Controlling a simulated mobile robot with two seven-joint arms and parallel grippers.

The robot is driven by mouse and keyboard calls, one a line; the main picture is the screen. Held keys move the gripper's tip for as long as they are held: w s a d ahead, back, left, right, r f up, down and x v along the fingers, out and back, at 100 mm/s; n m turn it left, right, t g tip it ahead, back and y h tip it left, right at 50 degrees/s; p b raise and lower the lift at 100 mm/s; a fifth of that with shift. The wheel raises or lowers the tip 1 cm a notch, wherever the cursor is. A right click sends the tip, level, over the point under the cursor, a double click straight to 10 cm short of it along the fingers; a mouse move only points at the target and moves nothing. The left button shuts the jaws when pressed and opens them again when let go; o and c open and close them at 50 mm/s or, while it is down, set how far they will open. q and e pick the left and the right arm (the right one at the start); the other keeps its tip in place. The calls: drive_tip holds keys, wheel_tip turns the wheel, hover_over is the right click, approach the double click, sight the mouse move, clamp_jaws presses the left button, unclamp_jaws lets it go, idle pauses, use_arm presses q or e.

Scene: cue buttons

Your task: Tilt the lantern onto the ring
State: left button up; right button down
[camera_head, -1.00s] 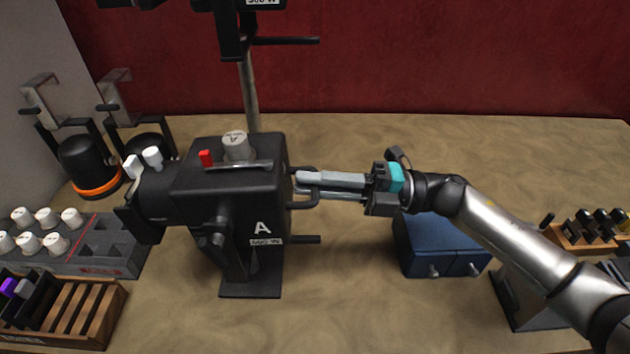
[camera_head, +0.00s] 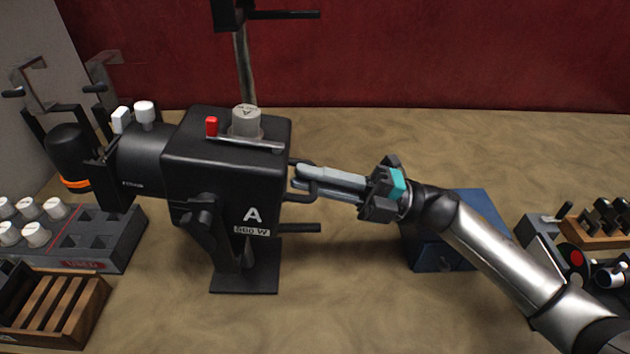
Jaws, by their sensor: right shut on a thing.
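The lantern (camera_head: 225,170) is a black box marked A and 500 W, on a stand with a flat foot (camera_head: 244,279). Its barrel points left, and a red switch and grey knob sit on top. My right gripper (camera_head: 305,182) is shut on the lantern's rear handle (camera_head: 314,188) at its right side. I cannot make out a ring for certain; the lantern's barrel hides part of the left side. My left gripper is not in view.
A grey tray with white knobs (camera_head: 85,240) and a wooden slotted rack (camera_head: 55,310) lie at left. A blue box (camera_head: 440,250) sits under my right arm. A wooden rack (camera_head: 600,225) is at right.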

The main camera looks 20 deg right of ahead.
drive_tip(key=shift+f, duration=0.2)
drive_tip(key=c, duration=0.9)
unclamp_jaws()
drive_tip(key=shift+s+d+f, duration=0.1)
drive_tip(key=shift+d+f, duration=0.05)
drive_tip(key=shift+d, duration=0.2)
drive_tip(key=s+d, duration=0.1)
drive_tip(key=d, duration=0.3)
drive_tip(key=s+d, duration=0.1)
drive_tip(key=d, duration=0.3)
drive_tip(key=s+d+b, duration=0.1)
drive_tip(key=d, duration=0.3)
drive_tip(key=shift+s, duration=0.25)
drive_tip(key=shift+a, duration=0.1)
